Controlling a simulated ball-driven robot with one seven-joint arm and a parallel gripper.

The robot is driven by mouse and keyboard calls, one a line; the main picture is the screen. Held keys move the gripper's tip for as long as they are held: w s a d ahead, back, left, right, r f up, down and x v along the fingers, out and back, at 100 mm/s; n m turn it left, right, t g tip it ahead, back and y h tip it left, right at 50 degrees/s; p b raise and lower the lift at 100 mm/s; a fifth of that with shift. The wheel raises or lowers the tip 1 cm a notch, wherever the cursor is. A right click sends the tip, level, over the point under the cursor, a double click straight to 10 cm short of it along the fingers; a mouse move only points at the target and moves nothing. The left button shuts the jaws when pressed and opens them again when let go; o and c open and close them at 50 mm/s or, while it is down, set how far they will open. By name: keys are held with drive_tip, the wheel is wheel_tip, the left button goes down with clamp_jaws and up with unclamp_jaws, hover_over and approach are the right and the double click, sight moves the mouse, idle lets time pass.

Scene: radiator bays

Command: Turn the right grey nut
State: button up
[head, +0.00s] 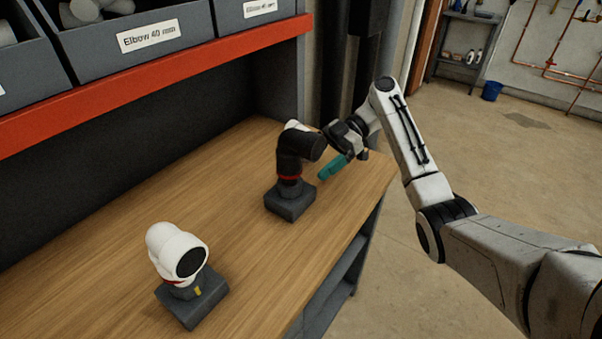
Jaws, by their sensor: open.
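The right fitting (291,167) is a dark elbow with a red ring low on its neck. It stands upright on a grey block (290,201) on the bench, with a white part showing behind its top. Its dark, rounded end, which may be the grey nut, points right toward my gripper. My gripper (334,168) is open beside it on the right, with a teal finger angled down-left. The other finger is not clearly visible, and I cannot tell whether it touches the fitting. The left fitting (172,248) is a white elbow with a dark round end face, on another grey block (194,299).
The wooden bench (120,210) is clear between the two fittings. A red shelf edge (150,75) with grey bins (110,40) overhangs the back. A dark upright post (350,70) stands behind my gripper. Open floor lies to the right.

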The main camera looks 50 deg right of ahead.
drive_tip(key=shift+v, duration=1.15)
